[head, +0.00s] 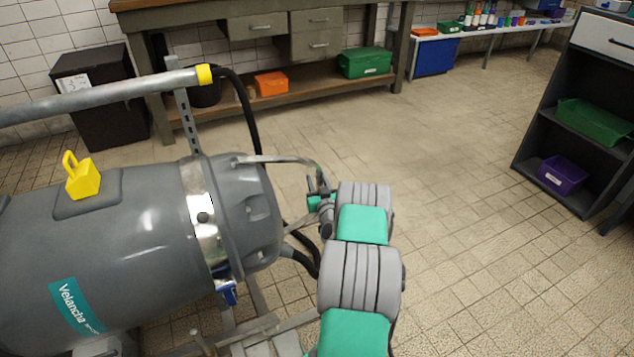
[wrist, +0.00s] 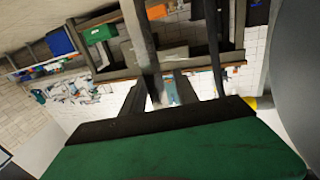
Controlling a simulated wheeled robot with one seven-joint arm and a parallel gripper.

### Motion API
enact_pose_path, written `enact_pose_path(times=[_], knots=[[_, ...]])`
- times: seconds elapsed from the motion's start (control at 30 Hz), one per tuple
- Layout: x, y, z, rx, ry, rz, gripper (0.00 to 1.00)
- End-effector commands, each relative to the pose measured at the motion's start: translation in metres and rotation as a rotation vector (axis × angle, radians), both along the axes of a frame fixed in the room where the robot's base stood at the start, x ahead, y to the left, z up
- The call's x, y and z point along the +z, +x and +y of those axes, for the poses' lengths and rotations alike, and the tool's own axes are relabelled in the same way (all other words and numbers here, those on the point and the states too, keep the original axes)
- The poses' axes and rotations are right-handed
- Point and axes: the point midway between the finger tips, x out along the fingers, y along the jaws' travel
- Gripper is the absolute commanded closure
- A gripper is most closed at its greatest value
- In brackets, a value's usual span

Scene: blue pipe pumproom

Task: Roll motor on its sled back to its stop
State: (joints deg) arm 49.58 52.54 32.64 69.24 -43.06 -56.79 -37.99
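The motor (head: 120,250) is a large grey cylinder with a teal "Velancha" label, lying on its side at the left of the head view. A metal band circles it near its right end. Below it show metal rails of the sled (head: 270,330). A curved grey handle bar (head: 280,160) sticks out from the motor's right end. My gripper (head: 315,190) is beside that bar's end, partly hidden by my green and grey arm. Whether it touches or grips the bar cannot be told.
A yellow padlock-shaped block (head: 83,180) sits on the motor. A pipe with a yellow end (head: 205,75) and a black hose (head: 248,110) are above and behind it. A workbench (head: 290,85) stands at the back, a dark shelf (head: 570,120) at right. The tiled floor between is clear.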

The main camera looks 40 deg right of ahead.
Motion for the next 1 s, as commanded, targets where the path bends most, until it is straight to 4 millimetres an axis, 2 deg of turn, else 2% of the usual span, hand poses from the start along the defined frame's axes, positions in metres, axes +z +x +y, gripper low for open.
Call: enact_pose_path(times=[0.13, 0.57, 1.0], knots=[[0.0001, -0.0003, 0.0001, 0.0, 0.0, 0.0, 0.64], [0.0, -0.0006, 0.0002, 0.0, 0.0, 0.0, 0.99], [-0.0001, -0.0006, 0.0003, 0.0, 0.0, 0.001, 1.0]])
